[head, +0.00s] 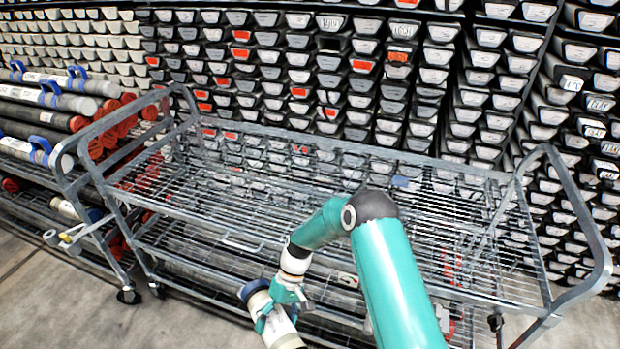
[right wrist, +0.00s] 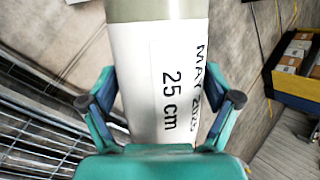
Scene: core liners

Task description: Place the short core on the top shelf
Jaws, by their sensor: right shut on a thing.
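The short core (right wrist: 150,60), a pale cylinder with a white label reading "25 cm" and "MAY 2025", is between the fingers of my right gripper (right wrist: 158,100). In the head view the core (head: 283,336) is tilted beside the cart's front edge, lower than the top shelf, with its middle hidden by my right gripper (head: 276,312). The gripper is shut on it. The top shelf (head: 245,190) is a grey wire deck on a wheeled metal cart, and its visible part looks mostly bare. My right arm hides part of it. My left gripper is not in view.
A rack at the left holds several long cores (head: 50,97) with blue clamps. Tubular handles (head: 585,225) rise at the cart's ends. Stacked core trays (head: 330,60) fill the back wall. A yellow and dark bin (right wrist: 292,85) stands at the right in the wrist view.

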